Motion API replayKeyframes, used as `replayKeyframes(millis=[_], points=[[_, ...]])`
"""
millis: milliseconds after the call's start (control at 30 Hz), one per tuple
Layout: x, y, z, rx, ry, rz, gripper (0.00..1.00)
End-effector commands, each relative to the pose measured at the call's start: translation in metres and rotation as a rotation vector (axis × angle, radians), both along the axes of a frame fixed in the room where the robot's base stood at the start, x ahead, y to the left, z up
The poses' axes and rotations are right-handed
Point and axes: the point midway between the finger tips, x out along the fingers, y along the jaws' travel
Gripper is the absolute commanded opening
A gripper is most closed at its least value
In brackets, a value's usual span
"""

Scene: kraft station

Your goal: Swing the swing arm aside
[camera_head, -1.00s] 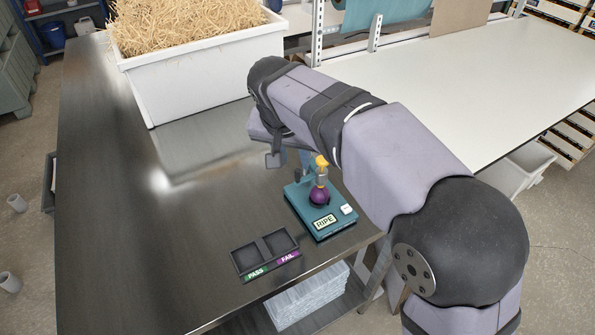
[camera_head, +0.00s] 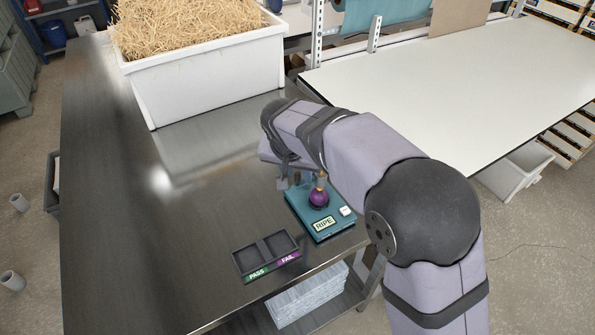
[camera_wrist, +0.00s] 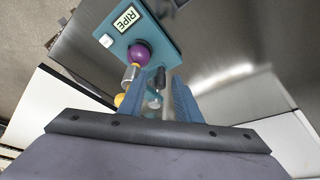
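The tester has a teal base (camera_head: 322,222) with a RIPE display (camera_head: 324,224) and a purple ball (camera_head: 318,198) on it. The ball also shows in the wrist view (camera_wrist: 139,53). Its swing arm has a silver cylinder (camera_wrist: 130,73) and a yellow end (camera_wrist: 120,99), standing beside the ball in the wrist view. A dark upright cylinder (camera_wrist: 160,78) shows near the fingers. My gripper (camera_wrist: 157,88) has its two blue fingers apart, with the dark cylinder seen between them; I cannot tell whether they touch it. In the head view my arm partly hides the tester's far side.
PASS and FAIL trays (camera_head: 264,252) sit left of the tester, near the table edge. A white bin (camera_head: 205,80) of straw stands at the back. A white button (camera_head: 346,210) is on the base. The dark metal table (camera_head: 120,200) is clear to the left.

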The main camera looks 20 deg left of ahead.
Motion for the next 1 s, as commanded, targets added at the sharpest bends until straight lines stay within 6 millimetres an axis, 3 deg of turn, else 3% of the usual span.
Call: replayKeyframes(millis=[133,267,667,1000], points=[[0.0,0.0,0.0,0.0,0.0,0.0,0.31],[0.0,0.0,0.0,0.0,0.0,0.0,0.0],[0.0,0.003,0.0,0.0,0.001,-0.026,0.0],[0.002,0.02,0.001,0.0,0.0,-0.207,0.0]])
